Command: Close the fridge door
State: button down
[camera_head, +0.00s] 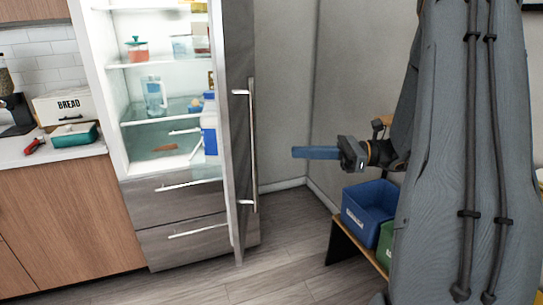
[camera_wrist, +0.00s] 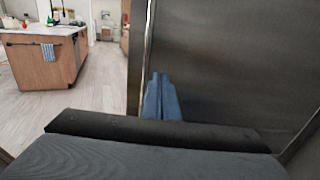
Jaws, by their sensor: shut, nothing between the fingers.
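The fridge (camera_head: 109,80) stands at the left centre of the head view with its upper door (camera_head: 235,120) swung wide open toward me. The door is seen nearly edge-on, with a long vertical handle (camera_head: 252,140) on its right face. My gripper (camera_head: 296,153) is to the right of the door and handle, its blue fingers pointing left, apart from the handle in that view. In the wrist view my gripper (camera_wrist: 160,78) is shut and empty, in front of a dark metallic door panel (camera_wrist: 235,60). Whether the fingertips touch the panel cannot be told.
A low bench with a blue bin (camera_head: 368,210) and a green bin (camera_head: 386,245) stands below my arm. A counter (camera_head: 60,150) with a bread box (camera_head: 68,107) is left of the fridge. Floor (camera_head: 290,265) before the door is clear. A kitchen island (camera_wrist: 45,60) stands farther off.

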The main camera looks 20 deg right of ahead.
aim_at(238, 152)
jog(key=p+x, duration=0.3)
jog(key=x, duration=0.9)
jog(key=shift+a+r+p, duration=0.15)
jog(key=shift+a+p, duration=0.15)
jog(key=shift+a, duration=0.1)
jog(key=shift+w+a, duration=0.25)
jog(key=shift+a, duration=0.15)
